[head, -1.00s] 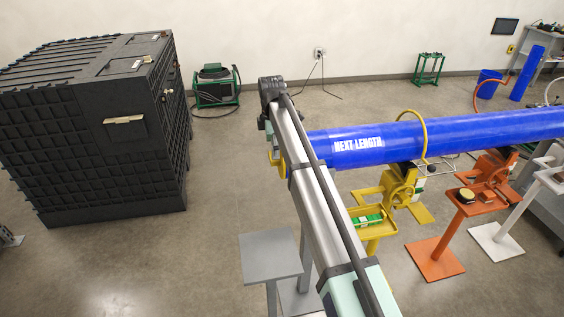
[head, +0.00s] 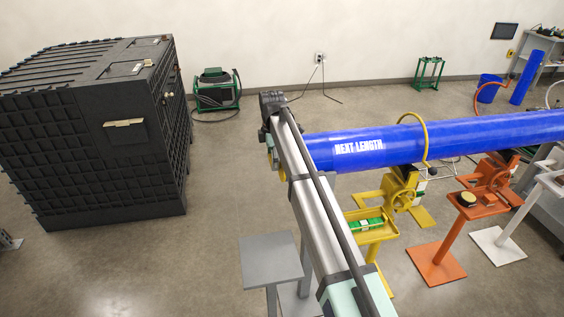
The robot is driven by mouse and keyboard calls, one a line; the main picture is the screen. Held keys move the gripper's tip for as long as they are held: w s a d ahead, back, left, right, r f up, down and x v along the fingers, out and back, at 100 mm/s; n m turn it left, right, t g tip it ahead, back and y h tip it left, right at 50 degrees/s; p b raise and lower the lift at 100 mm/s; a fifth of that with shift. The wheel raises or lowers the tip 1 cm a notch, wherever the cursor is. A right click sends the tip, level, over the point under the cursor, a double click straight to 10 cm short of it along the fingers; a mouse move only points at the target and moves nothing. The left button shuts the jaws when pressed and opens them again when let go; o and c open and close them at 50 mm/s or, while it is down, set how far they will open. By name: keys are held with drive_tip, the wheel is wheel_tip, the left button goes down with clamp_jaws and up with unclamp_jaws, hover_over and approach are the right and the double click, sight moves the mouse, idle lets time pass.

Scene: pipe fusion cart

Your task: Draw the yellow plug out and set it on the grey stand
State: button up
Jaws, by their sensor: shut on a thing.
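The yellow plug (head: 269,160) shows only as a small yellow patch at the left of the blue pipe's near end, mostly hidden behind my arm. My gripper (head: 268,146) is at the far end of my arm, shut on the plug; its fingertips are largely hidden. Whether the plug is fully clear of the pipe mouth cannot be seen. The grey stand (head: 271,258) has a flat, square, empty top and stands below and in front of my gripper, left of my arm.
A large black crate (head: 95,135) stands at the left. The floor between crate and grey stand is clear.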

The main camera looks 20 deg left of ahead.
drive_tip(key=shift+s+a, duration=0.1)
drive_tip(key=shift+a, duration=0.05)
drive_tip(key=shift+s+a+p, duration=0.15)
drive_tip(key=shift+s+a, duration=0.35)
drive_tip(key=shift+a, duration=0.45)
drive_tip(key=shift+s+a+p, duration=0.15)
drive_tip(key=shift+s+a, duration=0.4)
drive_tip(key=shift+a, duration=0.45)
drive_tip(key=shift+s+a+p, duration=0.15)
drive_tip(key=shift+s+a, duration=0.35)
drive_tip(key=shift+a, duration=0.45)
drive_tip(key=shift+s, duration=0.1)
